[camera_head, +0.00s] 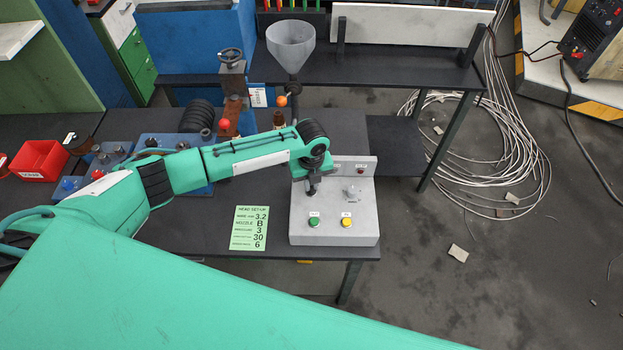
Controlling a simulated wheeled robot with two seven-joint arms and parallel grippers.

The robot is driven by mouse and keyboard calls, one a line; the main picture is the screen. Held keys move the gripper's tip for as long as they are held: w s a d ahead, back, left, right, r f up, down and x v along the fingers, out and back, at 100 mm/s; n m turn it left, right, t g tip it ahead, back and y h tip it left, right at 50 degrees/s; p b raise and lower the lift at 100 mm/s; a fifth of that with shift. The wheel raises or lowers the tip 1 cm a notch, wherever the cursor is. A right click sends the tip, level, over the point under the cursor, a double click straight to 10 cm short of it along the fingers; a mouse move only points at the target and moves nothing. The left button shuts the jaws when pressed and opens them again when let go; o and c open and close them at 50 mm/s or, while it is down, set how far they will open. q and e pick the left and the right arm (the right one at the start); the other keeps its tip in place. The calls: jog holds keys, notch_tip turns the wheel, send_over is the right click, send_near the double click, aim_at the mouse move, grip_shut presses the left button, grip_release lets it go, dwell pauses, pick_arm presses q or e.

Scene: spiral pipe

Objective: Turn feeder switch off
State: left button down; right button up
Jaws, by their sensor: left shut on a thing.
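The grey control box (334,226) stands at the front right corner of the dark table. It has a green button (314,222) and a yellow button (346,222) in front, a pale grey knob (352,193) at the right, and a small red light (360,169) on its raised back panel. My left gripper (312,191) points down at the upper left of the box top. It is shut on a small switch there, which the gripper hides. I cannot read which way that switch is set. My right gripper is not in view.
A green setup card (249,228) lies left of the box. A red bin (40,160) and a blue fixture (160,143) are farther left. A grey funnel (290,45) stands behind. Coiled cable (480,150) lies on the floor at the right.

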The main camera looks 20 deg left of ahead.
pick_arm(q)
jog(key=shift+w+r+n+p, duration=0.15)
jog(key=shift+n+p, duration=0.55)
jog(key=shift+n, duration=1)
jog(key=c, duration=1.5)
grip_release()
